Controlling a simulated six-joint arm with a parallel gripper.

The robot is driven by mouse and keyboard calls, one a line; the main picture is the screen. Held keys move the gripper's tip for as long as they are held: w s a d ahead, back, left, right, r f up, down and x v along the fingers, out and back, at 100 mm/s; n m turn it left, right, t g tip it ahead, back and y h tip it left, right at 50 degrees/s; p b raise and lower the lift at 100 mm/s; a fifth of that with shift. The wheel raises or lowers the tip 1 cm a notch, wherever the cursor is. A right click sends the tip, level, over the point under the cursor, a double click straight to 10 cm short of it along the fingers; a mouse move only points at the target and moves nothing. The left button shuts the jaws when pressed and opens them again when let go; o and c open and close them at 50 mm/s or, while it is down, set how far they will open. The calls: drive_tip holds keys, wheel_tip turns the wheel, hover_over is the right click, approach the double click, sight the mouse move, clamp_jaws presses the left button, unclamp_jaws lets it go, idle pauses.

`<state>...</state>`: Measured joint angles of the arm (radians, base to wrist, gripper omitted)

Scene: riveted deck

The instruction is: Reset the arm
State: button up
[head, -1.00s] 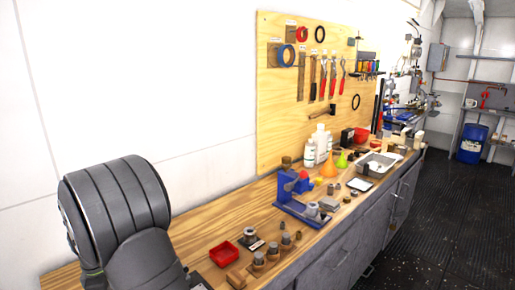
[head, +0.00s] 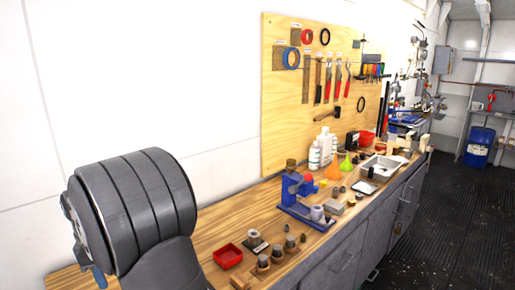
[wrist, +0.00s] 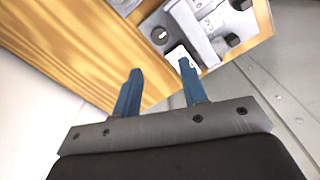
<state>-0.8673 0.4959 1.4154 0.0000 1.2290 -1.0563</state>
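My gripper (wrist: 160,66) shows in the wrist view as two blue fingers, set well apart with nothing between them. It is open and empty, over the edge of the wooden bench (wrist: 75,55). In the head view a thick grey link of my arm (head: 135,210) fills the lower left, beside the near end of the bench (head: 215,227). I cannot make out my gripper clearly in the head view.
A red tray (head: 228,256), several small metal parts and a blue press (head: 297,190) stand on the bench. White bottles (head: 314,155) and an orange funnel (head: 333,170) are farther back. A tool board (head: 290,100) hangs behind. The floor (head: 450,220) at right is clear.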

wheel_tip(320, 180, down, 12)
drive_tip(key=shift+f, duration=0.3)
drive_tip(key=m, duration=1.3)
drive_tip(key=shift+m, duration=1.9)
